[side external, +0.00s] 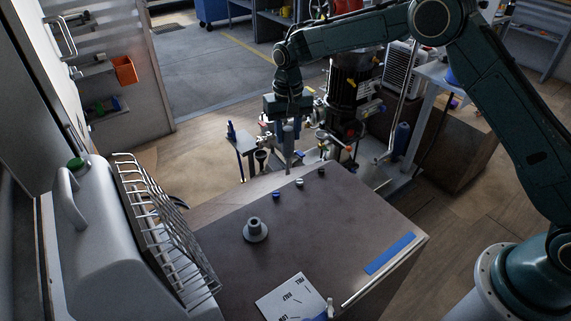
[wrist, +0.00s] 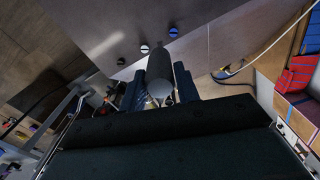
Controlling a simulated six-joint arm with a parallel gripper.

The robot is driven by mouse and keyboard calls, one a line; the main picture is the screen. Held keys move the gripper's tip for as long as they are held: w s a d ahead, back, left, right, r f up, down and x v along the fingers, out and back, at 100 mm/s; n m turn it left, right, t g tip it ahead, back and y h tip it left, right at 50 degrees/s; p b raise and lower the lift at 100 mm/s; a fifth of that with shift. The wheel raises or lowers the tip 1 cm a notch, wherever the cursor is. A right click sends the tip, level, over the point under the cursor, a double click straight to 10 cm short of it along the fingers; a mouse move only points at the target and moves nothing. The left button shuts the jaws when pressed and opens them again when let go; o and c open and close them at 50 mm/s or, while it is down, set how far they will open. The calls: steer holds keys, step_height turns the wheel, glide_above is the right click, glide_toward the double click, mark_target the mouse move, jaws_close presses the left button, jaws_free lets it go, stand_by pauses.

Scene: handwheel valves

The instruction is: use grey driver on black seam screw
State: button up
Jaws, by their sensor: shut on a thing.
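My gripper (side external: 287,124) is shut on the grey driver (side external: 288,145), which points down near the far edge of the brown worktop. In the wrist view the driver (wrist: 160,66) stands between the two dark fingers (wrist: 159,90). The black seam screw (side external: 321,171) is the rightmost of three screw heads in a row on the worktop. In the wrist view the black screw (wrist: 121,62) is left of the driver. The driver is left of the row's right end in the side view. Its tip appears apart from the black screw.
A white screw (side external: 300,183) and a blue screw (side external: 276,195) share the row. A grey flanged holder (side external: 255,231), a printed card (side external: 291,299) and a blue strip (side external: 390,253) are on the worktop. A wire rack (side external: 165,225) stands left. Pump machinery (side external: 350,100) is beyond.

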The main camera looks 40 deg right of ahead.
steer(key=w+d+m, duration=0.1)
steer(key=d+m, duration=0.2)
steer(key=d, duration=1.1)
steer(key=shift+w+d+f, duration=0.25)
steer(key=shift+d+f, duration=0.05)
steer(key=shift+d, duration=0.1)
steer(key=shift+f, duration=3.75)
steer(key=o, duration=0.3)
jaws_close()
